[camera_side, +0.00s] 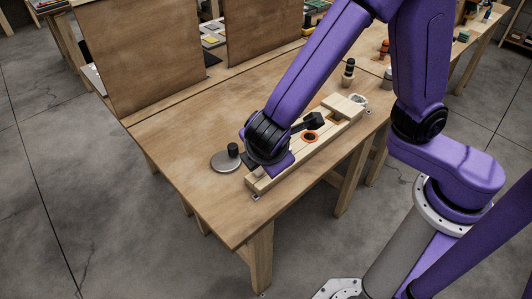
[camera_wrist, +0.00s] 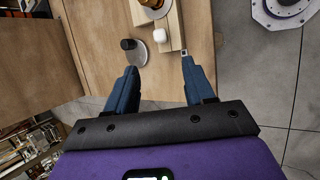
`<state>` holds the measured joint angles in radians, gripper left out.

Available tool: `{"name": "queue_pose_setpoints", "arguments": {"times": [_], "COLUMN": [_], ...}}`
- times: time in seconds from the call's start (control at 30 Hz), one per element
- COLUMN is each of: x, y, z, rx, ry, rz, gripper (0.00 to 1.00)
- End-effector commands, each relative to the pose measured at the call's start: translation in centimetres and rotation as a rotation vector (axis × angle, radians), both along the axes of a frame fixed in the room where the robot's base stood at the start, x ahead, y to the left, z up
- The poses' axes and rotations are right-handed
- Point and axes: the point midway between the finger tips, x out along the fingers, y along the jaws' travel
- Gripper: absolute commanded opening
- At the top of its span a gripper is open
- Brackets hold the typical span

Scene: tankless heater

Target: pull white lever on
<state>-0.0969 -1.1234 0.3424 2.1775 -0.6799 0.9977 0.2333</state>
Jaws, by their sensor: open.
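A small white rounded piece (camera_wrist: 160,36), which looks like the white lever, sits at the near end of a long wooden block in the wrist view. In the side view my wrist hides most of that end of the block (camera_side: 335,122). My gripper (camera_wrist: 160,64) is open, with its two blue fingers apart and nothing between them. In the wrist view the white piece lies ahead of the gap between the fingertips. No contact shows, and its height relative to the fingers cannot be told.
A grey disc with a black knob (camera_side: 233,150) lies left of the block. An orange ring (camera_side: 310,136) is on the block. A dark bottle-like object (camera_side: 348,72) stands behind it. The table's (camera_side: 185,150) left part is clear. Upright boards (camera_side: 145,55) stand at the back.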

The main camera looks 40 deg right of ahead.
Motion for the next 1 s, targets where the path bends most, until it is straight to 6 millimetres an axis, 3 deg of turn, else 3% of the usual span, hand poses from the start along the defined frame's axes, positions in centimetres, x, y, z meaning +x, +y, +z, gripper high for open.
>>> {"name": "queue_pose_setpoints", "arguments": {"times": [0.07,0.1,0.23,0.27,0.47,0.8,1.0], "x": [0.0,0.0,0.4,0.7,3.7,10.7,14.2], "y": [0.0,0.0,-0.1,-0.2,-1.3,-3.8,-5.4], "z": [0.0,0.0,0.0,0.0,-0.1,0.7,1.5], "rx": [0.0,0.0,0.01,0.017,0.111,0.359,0.485], "ry": [0.0,0.0,0.005,0.008,0.054,0.154,0.193], "rz": [0.0,0.0,-0.042,-0.069,-0.424,-1.133,-1.399], "gripper": [0.53,0.47,0.04,0.0,0.0,0.0,0.0]}}
